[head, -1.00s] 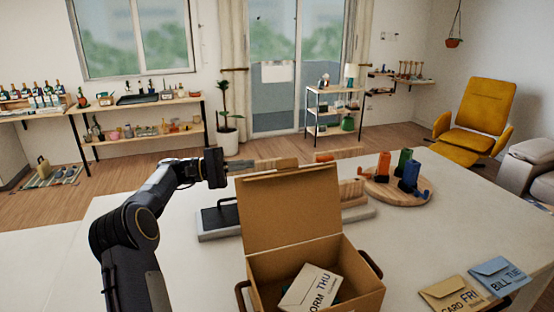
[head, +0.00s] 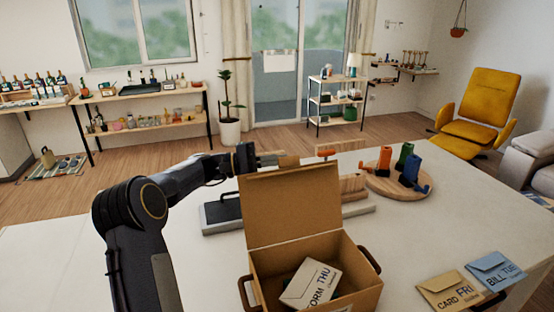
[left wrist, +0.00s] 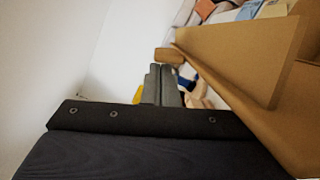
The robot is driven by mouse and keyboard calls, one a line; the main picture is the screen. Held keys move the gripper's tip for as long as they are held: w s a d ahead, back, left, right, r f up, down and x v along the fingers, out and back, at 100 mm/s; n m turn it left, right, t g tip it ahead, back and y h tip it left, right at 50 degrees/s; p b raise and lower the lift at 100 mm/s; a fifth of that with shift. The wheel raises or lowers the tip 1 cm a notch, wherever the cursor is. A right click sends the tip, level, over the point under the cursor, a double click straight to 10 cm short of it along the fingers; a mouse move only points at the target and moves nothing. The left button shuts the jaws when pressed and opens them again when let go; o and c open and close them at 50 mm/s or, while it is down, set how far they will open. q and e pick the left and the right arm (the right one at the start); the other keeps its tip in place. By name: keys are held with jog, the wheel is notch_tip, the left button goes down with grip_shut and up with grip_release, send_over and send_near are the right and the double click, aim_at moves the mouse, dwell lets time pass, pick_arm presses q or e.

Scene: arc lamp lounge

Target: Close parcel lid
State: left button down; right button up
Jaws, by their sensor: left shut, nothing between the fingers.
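The brown cardboard parcel (head: 320,265) stands open on the pale table, with side handles. Its lid (head: 292,208) stands up from the far edge, leaning slightly back. The left wrist view shows the shut fingers (left wrist: 162,85) beside the lid (left wrist: 245,50). My right gripper is not in view.
Two envelopes, tan (head: 449,291) and blue (head: 496,270), lie at the right. A round wooden board (head: 382,190) with orange, green and blue items stands behind the parcel. A dark-topped grey device (head: 222,210) is left of the lid. The table's left part is clear.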

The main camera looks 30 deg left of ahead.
pick_arm(q)
jog(key=shift+s+d+m+b, duration=0.25)
jog(key=shift+d+m+b, duration=0.05)
jog(key=shift+b, duration=0.35)
jog(key=s+d+m+g+y+b, duration=0.1)
jog(key=s+d+m+y+b, duration=0.1)
jog(key=s+d+m+b, duration=1.5)
jog(key=shift+s+d+f+m+t+y+b, duration=0.5)
jog(key=shift+d+f+b, duration=0.75)
jog(key=shift+f+b, duration=2.45)
jog(key=shift+s+d+f+m+g+y+b, duration=0.2)
jog(key=shift+s+d+f+y+b, duration=1.05)
jog(key=shift+b, duration=4.05)
jog(key=shift+s+d+f+m+t+y+b, duration=0.1)
jog(key=shift+s+d+f+m+t+b, duration=0.25)
jog(key=shift+d+f+b, duration=2.35)
jog(key=a+f+b, duration=0.1)
jog(key=a+b, duration=0.1)
jog(key=b, duration=0.1)
jog(key=shift+w+a+f+b, duration=0.1)
jog(key=shift+a+f+b, duration=0.2)
jog(key=shift+a+f, duration=0.1)
